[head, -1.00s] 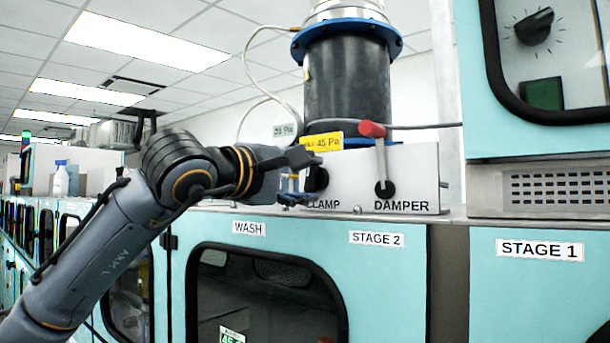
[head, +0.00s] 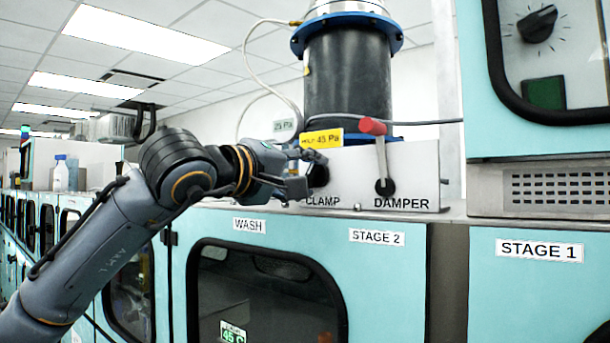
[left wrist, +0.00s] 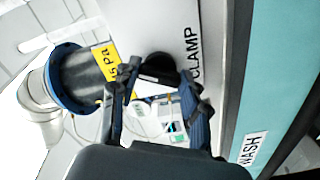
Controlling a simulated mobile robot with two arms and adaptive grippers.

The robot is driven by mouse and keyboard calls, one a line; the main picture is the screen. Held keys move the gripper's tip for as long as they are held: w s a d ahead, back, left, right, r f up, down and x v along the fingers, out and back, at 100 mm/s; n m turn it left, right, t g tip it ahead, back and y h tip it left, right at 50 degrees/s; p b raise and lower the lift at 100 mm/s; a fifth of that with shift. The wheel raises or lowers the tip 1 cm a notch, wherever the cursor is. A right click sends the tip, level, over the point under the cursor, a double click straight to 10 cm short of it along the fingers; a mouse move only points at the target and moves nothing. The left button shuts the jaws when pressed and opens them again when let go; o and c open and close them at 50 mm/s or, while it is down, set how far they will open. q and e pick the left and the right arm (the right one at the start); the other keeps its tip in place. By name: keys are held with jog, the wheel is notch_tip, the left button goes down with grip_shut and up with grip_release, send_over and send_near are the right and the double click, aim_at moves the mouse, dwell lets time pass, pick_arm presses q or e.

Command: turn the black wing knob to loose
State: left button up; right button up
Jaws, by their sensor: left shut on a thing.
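The black wing knob (head: 319,178) sits on the grey metal panel (head: 352,160) above the CLAMP label, partly hidden by my left gripper. In the left wrist view the dark knob (left wrist: 160,68) shows between the fingers, beside the CLAMP lettering. My left gripper (head: 309,172) comes in from the left, with its fingers around the knob and shut on it. In the left wrist view the gripper (left wrist: 160,84) has one finger on each side of the knob. The knob's exact angle is hard to tell. My right gripper is not in view.
The red-tipped DAMPER lever (head: 377,150) stands upright to the right of the knob. A yellow 45 Pa tag (head: 322,138) hangs just above my fingers. A black duct with blue flanges (head: 347,80) rises behind the panel. Teal cabinets (head: 390,290) lie below.

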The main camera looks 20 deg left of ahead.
pick_arm(q)
jog(key=shift+f, duration=0.1)
jog(key=o, duration=1.1)
jog(key=shift+o, duration=0.2)
jog(key=v, duration=1.2)
